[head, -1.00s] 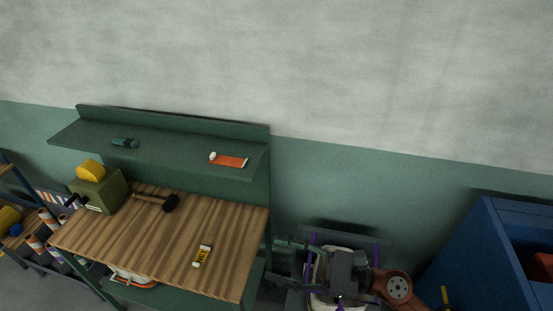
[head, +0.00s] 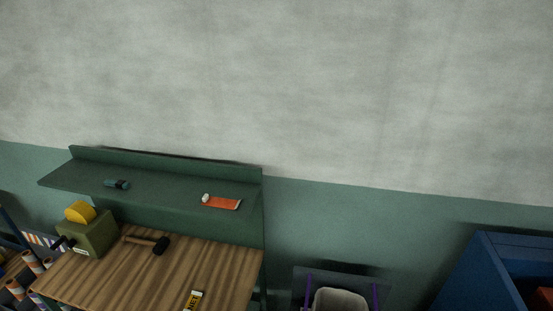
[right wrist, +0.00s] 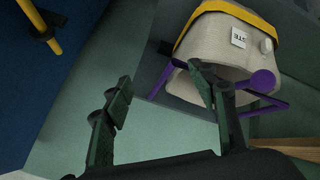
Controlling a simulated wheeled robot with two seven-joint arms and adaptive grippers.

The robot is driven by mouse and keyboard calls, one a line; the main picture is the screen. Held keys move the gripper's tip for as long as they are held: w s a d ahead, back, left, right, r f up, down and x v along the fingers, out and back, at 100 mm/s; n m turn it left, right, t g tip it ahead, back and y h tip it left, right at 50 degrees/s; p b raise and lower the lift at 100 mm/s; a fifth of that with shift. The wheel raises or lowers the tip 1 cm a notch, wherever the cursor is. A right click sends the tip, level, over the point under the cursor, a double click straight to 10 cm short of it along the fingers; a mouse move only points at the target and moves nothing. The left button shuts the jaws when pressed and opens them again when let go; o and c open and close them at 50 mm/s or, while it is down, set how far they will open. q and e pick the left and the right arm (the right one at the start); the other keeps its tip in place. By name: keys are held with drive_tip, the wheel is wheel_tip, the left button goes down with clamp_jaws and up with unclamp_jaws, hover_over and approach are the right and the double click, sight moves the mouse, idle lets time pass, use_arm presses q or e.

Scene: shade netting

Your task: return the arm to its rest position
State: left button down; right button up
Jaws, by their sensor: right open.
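My right gripper (right wrist: 160,115) shows in the right wrist view with its two dark green fingers spread apart and nothing between them. Its right finger overlaps the view of a pale bin (right wrist: 215,45) with a yellow rim, a purple frame and a label reading "STE". The bin (head: 340,300) also shows at the bottom of the head view, cut off by the lower edge. Neither arm shows in the head view now. My left gripper is in no frame.
A workbench (head: 225,262) with a green shelf (head: 160,189) stands at the left, holding a mallet (head: 145,241) and an olive box (head: 88,235). A blue cabinet (head: 475,280) is at the right. Green wall (head: 400,225) lies between them.

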drive_tip(key=s+a+f+m+g+y, duration=0.1)
drive_tip(key=s+f+m+g, duration=0.2)
drive_tip(key=s, duration=0.4)
drive_tip(key=s+a+f+m+g+y, duration=0.1)
drive_tip(key=s+f+g, duration=0.1)
drive_tip(key=s+f, duration=0.4)
drive_tip(key=s+a+f+g+b, duration=0.1)
drive_tip(key=s+f+b, duration=0.1)
drive_tip(key=f, duration=1.5)
drive_tip(key=s+f+b, duration=0.2)
drive_tip(key=f, duration=1.5)
drive_tip(key=s+f+n+g+b, duration=0.1)
drive_tip(key=s+f+b, duration=0.2)
drive_tip(key=s+f, duration=1.5)
drive_tip(key=shift+s+a+f+g, duration=0.15)
drive_tip(key=shift+s+f+g, duration=0.15)
drive_tip(key=shift+s, duration=0.65)
